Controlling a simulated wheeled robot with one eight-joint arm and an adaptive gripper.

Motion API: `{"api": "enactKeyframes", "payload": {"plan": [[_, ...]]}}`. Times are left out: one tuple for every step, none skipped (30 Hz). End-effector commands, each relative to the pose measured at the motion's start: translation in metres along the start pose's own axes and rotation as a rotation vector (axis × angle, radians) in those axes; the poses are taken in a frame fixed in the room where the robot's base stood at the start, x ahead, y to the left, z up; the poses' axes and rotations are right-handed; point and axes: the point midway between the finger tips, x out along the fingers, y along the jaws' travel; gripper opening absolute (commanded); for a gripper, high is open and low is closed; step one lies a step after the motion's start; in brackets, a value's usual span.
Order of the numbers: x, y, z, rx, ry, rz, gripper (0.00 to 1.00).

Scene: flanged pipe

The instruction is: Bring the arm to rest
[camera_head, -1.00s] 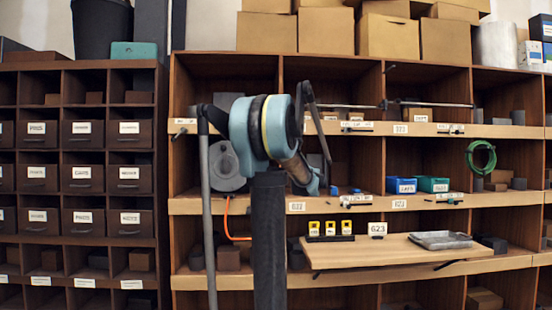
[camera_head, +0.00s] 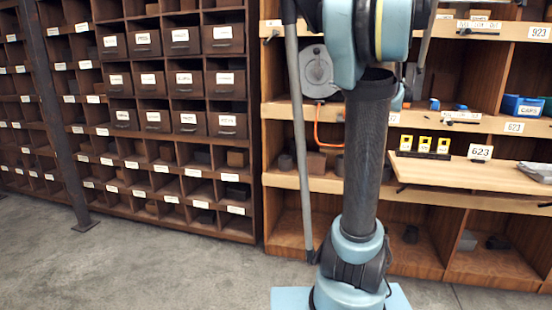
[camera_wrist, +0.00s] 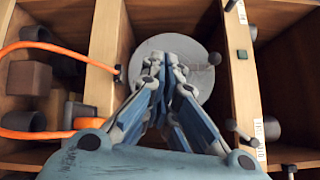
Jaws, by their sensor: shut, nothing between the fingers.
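My gripper (camera_wrist: 166,62) is shut and empty in the wrist view, its blue and grey fingers together. They point toward a round grey disc (camera_wrist: 199,84) in a shelf compartment and cover part of it; any gap between them is hard to judge. In the head view the disc (camera_head: 318,68) sits on the middle shelf, left of my arm. My arm stands upright before the shelving there, its upper part cut off by the top edge. The gripper itself is hidden behind the arm in that view.
An orange hose (camera_head: 320,137) hangs near the disc; it also crosses the left of the wrist view (camera_wrist: 50,133). A wooden board (camera_head: 480,174) juts from the shelf at right. Labelled drawers (camera_head: 180,80) fill the left rack. Grey floor (camera_head: 150,262) is clear in front.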

Motion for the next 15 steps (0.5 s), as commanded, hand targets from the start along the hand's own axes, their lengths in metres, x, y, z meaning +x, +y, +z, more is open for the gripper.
{"api": "enactKeyframes", "payload": {"plan": [[-0.001,0.023,0.023,-0.045,-0.027,0.062,0.00],[-0.002,0.037,0.035,-0.074,-0.042,0.103,0.00],[-0.005,0.057,0.051,-0.115,-0.064,0.156,0.00],[-0.008,0.071,0.062,-0.146,-0.079,0.196,0.00],[-0.012,0.086,0.073,-0.176,-0.096,0.236,0.00],[-0.018,0.106,0.087,-0.217,-0.118,0.290,0.00],[-0.022,0.120,0.096,-0.249,-0.135,0.331,0.00],[-0.028,0.136,0.106,-0.281,-0.151,0.372,0.00],[-0.037,0.156,0.117,-0.324,-0.175,0.426,0.00],[-0.044,0.170,0.125,-0.355,-0.191,0.466,0.00],[-0.051,0.186,0.133,-0.389,-0.209,0.508,0.00],[-0.063,0.206,0.142,-0.434,-0.233,0.563,0.00],[-0.071,0.220,0.149,-0.466,-0.251,0.603,0.00],[-0.081,0.235,0.154,-0.499,-0.268,0.645,0.00],[-0.094,0.254,0.161,-0.544,-0.292,0.699,0.00]]}}
